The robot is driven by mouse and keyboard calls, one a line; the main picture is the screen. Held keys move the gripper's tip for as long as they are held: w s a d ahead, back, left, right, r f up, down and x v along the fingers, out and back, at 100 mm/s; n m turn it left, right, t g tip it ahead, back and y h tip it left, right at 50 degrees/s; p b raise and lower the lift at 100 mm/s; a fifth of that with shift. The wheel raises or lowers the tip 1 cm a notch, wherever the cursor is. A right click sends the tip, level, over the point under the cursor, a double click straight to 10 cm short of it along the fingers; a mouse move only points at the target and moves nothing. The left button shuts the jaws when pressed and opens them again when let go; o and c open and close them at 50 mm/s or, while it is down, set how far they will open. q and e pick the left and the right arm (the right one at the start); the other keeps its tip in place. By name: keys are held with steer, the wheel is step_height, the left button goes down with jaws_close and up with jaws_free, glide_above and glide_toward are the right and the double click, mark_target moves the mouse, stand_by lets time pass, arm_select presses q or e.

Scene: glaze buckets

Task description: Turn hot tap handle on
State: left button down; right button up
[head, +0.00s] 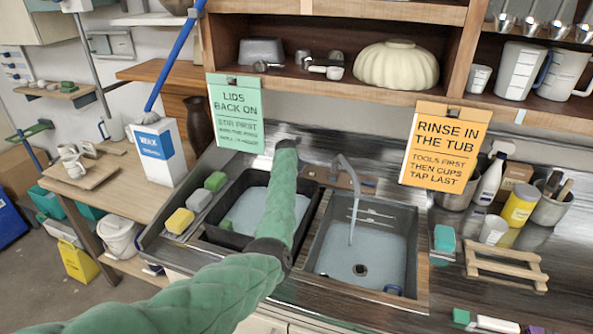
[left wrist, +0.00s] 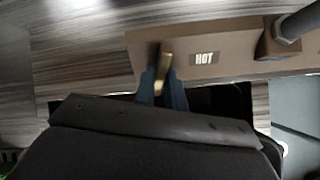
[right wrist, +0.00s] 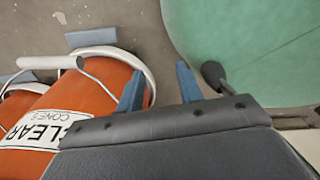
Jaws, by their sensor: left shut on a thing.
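The hot tap handle is a small brass lever (left wrist: 165,62) beside the HOT label (left wrist: 204,58) on a brown tap block (left wrist: 232,45). My left gripper (left wrist: 162,84) is shut on this lever, with a blue finger on each side. In the head view my green-sleeved left arm hides the handle and the gripper. The grey tap spout (head: 345,167) curves over the right-hand basin (head: 404,226), and a thin pale stream, apparently water, drops from it. My right gripper (right wrist: 158,86) is open and empty.
A dark left basin (head: 215,233) lies partly under my arm. Sponges (head: 179,221) line its left edge. Signs (head: 435,146) hang from the shelf above. In the right wrist view, orange buckets (right wrist: 75,100) and a green rounded thing (right wrist: 250,45) are close to my right gripper.

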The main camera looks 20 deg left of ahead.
arm_select(q)
steer(key=shift+f, duration=0.1)
arm_select(e)
steer(key=shift+s, duration=0.1)
